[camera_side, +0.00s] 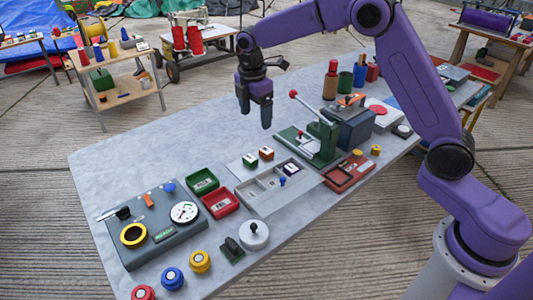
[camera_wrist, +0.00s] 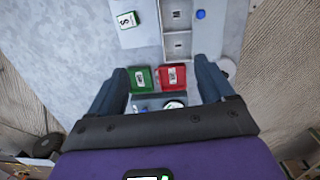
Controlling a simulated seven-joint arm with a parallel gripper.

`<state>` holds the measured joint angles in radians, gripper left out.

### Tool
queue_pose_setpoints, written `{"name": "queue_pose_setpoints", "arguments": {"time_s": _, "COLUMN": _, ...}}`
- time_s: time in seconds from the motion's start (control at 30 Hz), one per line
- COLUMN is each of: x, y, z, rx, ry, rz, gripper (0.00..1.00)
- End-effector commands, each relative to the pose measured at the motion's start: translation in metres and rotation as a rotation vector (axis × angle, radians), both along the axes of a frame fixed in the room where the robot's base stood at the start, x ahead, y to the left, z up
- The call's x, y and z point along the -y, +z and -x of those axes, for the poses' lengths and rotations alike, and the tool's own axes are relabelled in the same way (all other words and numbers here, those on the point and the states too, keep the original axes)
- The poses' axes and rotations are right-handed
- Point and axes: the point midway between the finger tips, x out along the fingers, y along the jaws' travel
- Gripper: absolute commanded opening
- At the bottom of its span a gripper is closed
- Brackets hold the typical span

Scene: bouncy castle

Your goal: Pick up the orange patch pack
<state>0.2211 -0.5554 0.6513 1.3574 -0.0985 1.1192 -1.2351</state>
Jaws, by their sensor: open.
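A small box with orange-brown sides and a pale, dark-marked top (camera_side: 266,153) looks like the orange patch pack. It sits on the table in the side view, beside a similar dark green box (camera_side: 250,161). My gripper (camera_side: 256,112) is open and empty, pointing down in the air above the table, apart from both boxes. In the wrist view its two fingers (camera_wrist: 160,68) are spread wide with nothing between them at their level. The wrist view shows a green-marked pack (camera_wrist: 126,20) at the top; I cannot make out the orange one there.
A green tray (camera_side: 202,182) and a red tray (camera_side: 221,204) stand beside a grey compartment tray (camera_side: 256,196). A green lever press (camera_side: 315,142) stands close on the right. A grey panel with a dial (camera_side: 170,235) lies at left. The table's back left is clear.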

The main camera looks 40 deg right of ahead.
Motion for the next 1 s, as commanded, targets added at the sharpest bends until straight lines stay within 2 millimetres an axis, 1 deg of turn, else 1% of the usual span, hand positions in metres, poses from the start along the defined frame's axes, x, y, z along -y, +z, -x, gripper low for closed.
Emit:
{"name": "queue_pose_setpoints", "arguments": {"time_s": 0.03, "x": 0.009, "y": -0.009, "z": -0.016, "rx": -0.005, "ry": 0.016, "rz": 0.007, "gripper": 0.82}}
{"name": "queue_pose_setpoints", "arguments": {"time_s": 0.1, "x": 0.024, "y": -0.018, "z": -0.035, "rx": -0.012, "ry": 0.045, "rz": 0.015, "gripper": 0.82}}
{"name": "queue_pose_setpoints", "arguments": {"time_s": 0.2, "x": 0.044, "y": -0.031, "z": -0.056, "rx": -0.020, "ry": 0.086, "rz": 0.027, "gripper": 0.82}}
{"name": "queue_pose_setpoints", "arguments": {"time_s": 0.33, "x": 0.066, "y": -0.044, "z": -0.073, "rx": -0.030, "ry": 0.125, "rz": 0.038, "gripper": 0.82}}
{"name": "queue_pose_setpoints", "arguments": {"time_s": 0.4, "x": 0.074, "y": -0.048, "z": -0.078, "rx": -0.033, "ry": 0.139, "rz": 0.042, "gripper": 0.82}}
{"name": "queue_pose_setpoints", "arguments": {"time_s": 0.5, "x": 0.081, "y": -0.053, "z": -0.082, "rx": -0.036, "ry": 0.151, "rz": 0.045, "gripper": 0.82}}
{"name": "queue_pose_setpoints", "arguments": {"time_s": 0.57, "x": 0.083, "y": -0.056, "z": -0.083, "rx": -0.038, "ry": 0.153, "rz": 0.046, "gripper": 0.82}}
{"name": "queue_pose_setpoints", "arguments": {"time_s": 0.67, "x": 0.085, "y": -0.068, "z": -0.083, "rx": -0.039, "ry": 0.155, "rz": 0.046, "gripper": 0.82}}
{"name": "queue_pose_setpoints", "arguments": {"time_s": 1.0, "x": 0.093, "y": -0.131, "z": -0.084, "rx": -0.040, "ry": 0.153, "rz": 0.045, "gripper": 0.82}}
